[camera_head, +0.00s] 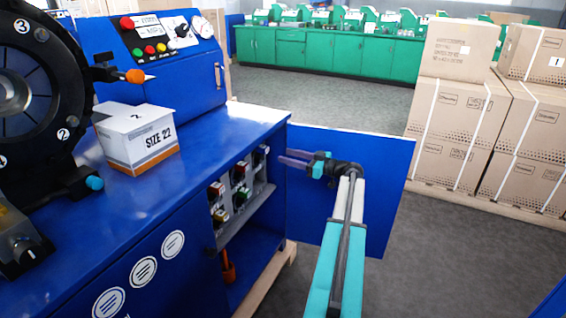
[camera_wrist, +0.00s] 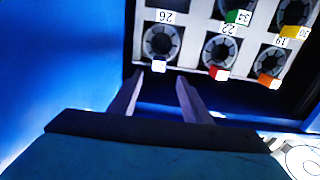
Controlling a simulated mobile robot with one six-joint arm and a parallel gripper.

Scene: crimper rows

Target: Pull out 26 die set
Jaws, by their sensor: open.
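The 26 die set (camera_wrist: 160,43) is a dark ring of segments in a round hole of the white rack, with a white label 26 and a small blue-and-white tag below it. My gripper (camera_wrist: 158,77) is open and empty. Its two fingertips are just below that die set in the wrist view, one on either side of its tag, apparently short of the rack. In the head view my gripper (camera_head: 283,157) is at the right side of the rack opening. I cannot tell which die there is 26.
Die sets 22 (camera_wrist: 221,50) and 19 (camera_wrist: 271,61) are to the right. Die sets 34 and 30 are in the other row. A blue door (camera_head: 345,215) stands open behind my arm. A SIZE 22 box (camera_head: 147,142) sits on the blue bench top.

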